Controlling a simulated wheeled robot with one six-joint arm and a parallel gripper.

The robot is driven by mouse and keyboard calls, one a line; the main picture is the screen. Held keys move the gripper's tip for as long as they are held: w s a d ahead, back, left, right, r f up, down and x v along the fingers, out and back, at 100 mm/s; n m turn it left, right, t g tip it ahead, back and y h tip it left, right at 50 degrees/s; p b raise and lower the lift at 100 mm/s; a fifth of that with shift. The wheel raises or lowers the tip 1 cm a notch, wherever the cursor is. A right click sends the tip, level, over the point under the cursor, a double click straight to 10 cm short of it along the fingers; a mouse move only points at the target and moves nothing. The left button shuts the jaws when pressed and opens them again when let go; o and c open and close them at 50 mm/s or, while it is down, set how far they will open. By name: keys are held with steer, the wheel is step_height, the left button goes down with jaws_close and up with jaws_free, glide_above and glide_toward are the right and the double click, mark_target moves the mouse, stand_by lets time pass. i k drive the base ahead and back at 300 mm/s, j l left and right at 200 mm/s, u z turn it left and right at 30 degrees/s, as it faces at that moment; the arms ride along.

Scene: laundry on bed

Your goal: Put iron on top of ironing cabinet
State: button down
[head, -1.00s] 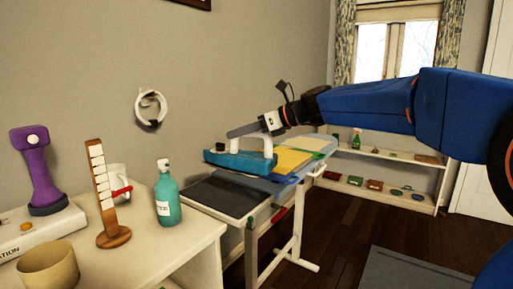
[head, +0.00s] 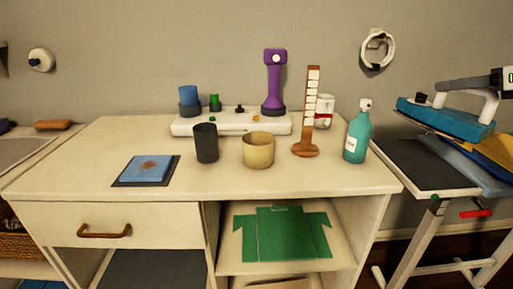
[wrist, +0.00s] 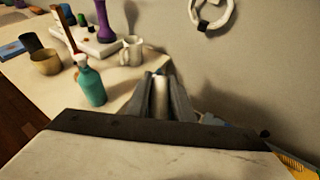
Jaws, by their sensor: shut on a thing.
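The iron (head: 445,116) has a blue base and a white handle. It is at the right of the head view, at the ironing board's end, beside the white cabinet (head: 110,190). I cannot tell if its base touches the cloths below. My gripper (head: 492,84) is partly cut off by the right edge and is shut on the iron's handle. In the wrist view the fingers (wrist: 162,97) close around the white handle, and the iron's base is mostly hidden.
On the cabinet top stand a teal bottle (head: 357,137), a wooden stand (head: 307,120), a white mug (head: 324,112), a tan cup (head: 258,151), a black cup (head: 206,143), a white box (head: 235,123) and a blue cloth pad (head: 147,168). The front right top is clear. The ironing board (head: 425,165) stands right.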

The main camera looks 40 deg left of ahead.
mark_target(80, 166)
steer(key=l+u, duration=0.25)
steer(key=l, duration=0.25)
steer(key=l+u, duration=0.2)
steer(key=l, duration=0.3)
steer(key=k+l+u, duration=0.25)
steer(key=l, duration=0.2)
steer(key=i+l+u, duration=0.3)
steer(key=l, duration=0.2)
steer(key=i+j+u, duration=0.25)
steer(key=j, duration=0.25)
steer(key=i+j+u, duration=0.1)
steer(key=j+u, duration=0.2)
steer(key=j, duration=0.15)
steer(key=i+j+u, duration=0.25)
steer(key=j, duration=0.15)
steer(key=i+j+u, duration=0.3)
